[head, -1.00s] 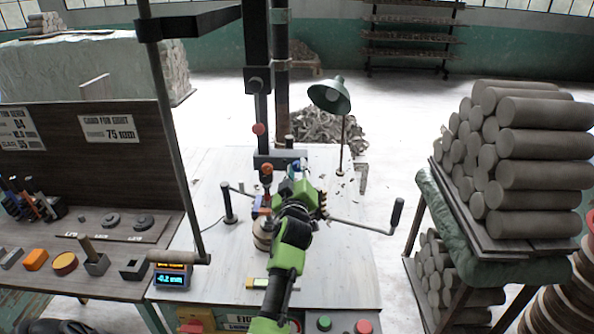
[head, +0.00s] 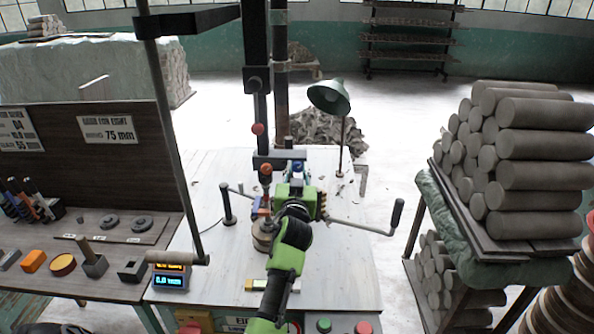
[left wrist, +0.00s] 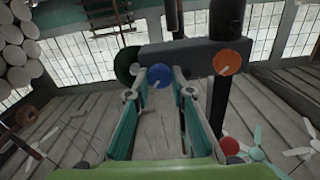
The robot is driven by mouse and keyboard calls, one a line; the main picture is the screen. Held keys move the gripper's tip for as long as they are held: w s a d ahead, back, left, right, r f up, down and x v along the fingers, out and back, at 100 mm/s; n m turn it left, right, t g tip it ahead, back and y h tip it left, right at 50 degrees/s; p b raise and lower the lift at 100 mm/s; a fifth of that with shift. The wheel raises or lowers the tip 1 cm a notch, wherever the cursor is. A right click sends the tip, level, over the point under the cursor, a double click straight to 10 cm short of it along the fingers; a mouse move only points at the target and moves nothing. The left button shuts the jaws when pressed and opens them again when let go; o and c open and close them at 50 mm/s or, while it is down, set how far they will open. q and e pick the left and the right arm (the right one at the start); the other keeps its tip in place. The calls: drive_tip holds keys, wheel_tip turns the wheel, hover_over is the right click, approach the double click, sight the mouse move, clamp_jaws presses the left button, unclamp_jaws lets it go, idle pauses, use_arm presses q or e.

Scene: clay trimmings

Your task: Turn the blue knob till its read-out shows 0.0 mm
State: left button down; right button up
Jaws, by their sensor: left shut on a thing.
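The blue knob (left wrist: 160,76) sits on a dark crossbar (left wrist: 190,58) and has a pale pointer mark. In the left wrist view it lies between the fingertips of my left gripper (left wrist: 160,84), which is shut on it. In the head view my left gripper (head: 297,178) reaches up to the crossbar, and only a bit of the blue knob (head: 298,168) shows past it. The small read-out (head: 170,281) at the bench's left front shows 0.0 mm in blue digits. My right gripper is in neither view.
An orange knob (head: 266,168) is left of the blue one; a red knob (head: 258,128) is higher on the post. A green lamp (head: 330,97) and a crank handle (head: 397,213) stand to the right. Stacked clay logs (head: 530,150) fill the far right.

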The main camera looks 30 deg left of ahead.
use_arm(q)
drive_tip(key=shift+r, duration=0.1)
idle(0.5)
drive_tip(key=c, duration=1.8)
unclamp_jaws()
drive_tip(key=shift+w+a, duration=0.1)
drive_tip(key=shift+w, duration=0.05)
drive_tip(key=v, duration=0.7)
drive_tip(key=shift+s, duration=0.25)
